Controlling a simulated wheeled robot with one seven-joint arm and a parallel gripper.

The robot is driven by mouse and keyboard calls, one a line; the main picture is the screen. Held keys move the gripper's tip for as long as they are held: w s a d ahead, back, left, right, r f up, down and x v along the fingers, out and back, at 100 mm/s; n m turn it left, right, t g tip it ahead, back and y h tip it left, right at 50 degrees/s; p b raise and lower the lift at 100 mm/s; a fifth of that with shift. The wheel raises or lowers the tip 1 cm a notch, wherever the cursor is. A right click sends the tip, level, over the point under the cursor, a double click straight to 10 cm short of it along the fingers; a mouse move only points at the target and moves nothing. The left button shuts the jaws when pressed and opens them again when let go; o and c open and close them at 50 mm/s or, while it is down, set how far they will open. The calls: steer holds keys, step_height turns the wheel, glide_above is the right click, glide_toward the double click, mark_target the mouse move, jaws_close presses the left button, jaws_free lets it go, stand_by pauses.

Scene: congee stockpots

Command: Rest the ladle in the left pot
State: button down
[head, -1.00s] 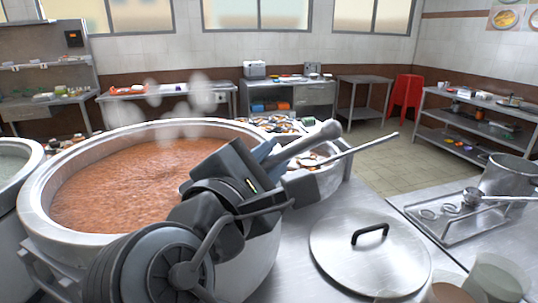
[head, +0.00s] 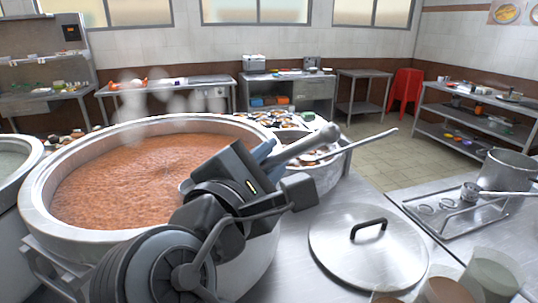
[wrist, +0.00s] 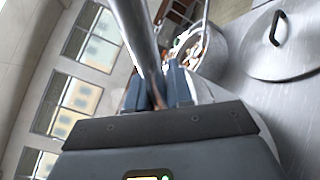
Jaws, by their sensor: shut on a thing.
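My gripper (head: 268,152) is in front of the right rim of a large steel pot (head: 34,196) full of orange-brown congee. It is shut on the ladle (head: 318,140), whose thick grey shaft points up and right, away from that pot. In the wrist view the ladle's shaft (wrist: 134,32) rises from between the two fingers of my gripper (wrist: 158,92). The ladle's bowl cannot be made out. A second pot (head: 14,172) with pale contents is cut off at the left edge.
A smaller pot (head: 332,178) with a thin rod (head: 368,141) sticking out stands behind my gripper. A lid (head: 345,262) lies flat on the steel counter at the right. Farther right are a tray (head: 452,224) and a saucepan (head: 505,172). Steam rises over the large pot.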

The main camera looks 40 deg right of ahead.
steer(key=c, duration=0.9)
jaws_free()
steer(key=shift+c, duration=0.2)
steer(key=b+v, duration=0.1)
steer(key=v, duration=0.6)
steer(key=shift+s+a, duration=0.2)
steer(key=shift+a, duration=0.15)
